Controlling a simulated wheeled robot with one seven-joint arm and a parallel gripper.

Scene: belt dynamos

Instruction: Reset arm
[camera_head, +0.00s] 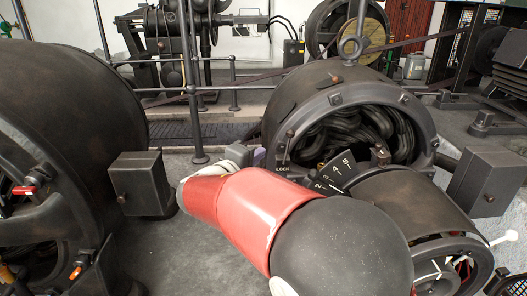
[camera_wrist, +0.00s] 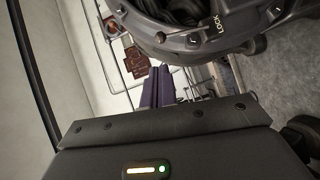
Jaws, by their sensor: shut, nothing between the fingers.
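My arm reaches forward across the middle of the head view, with its red section in front of the large dark dynamo (camera_head: 290,112). My gripper is mostly hidden behind the arm in that view. In the wrist view my gripper (camera_wrist: 160,73) shows as two purple fingers close together, shut and empty. The dynamo's round housing (camera_wrist: 185,42) is at the top of the wrist view, just beyond the fingers. A lever dial (camera_head: 335,175) with numbers and the word LOCK sits on the dynamo's front, partly covered by my arm.
Another big dynamo (camera_head: 65,115) with red-handled parts fills the left. A dark box (camera_head: 141,183) stands between the two machines, and another box (camera_head: 487,182) is at the right. A railing post (camera_head: 193,90) rises behind. Grey floor shows between the machines.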

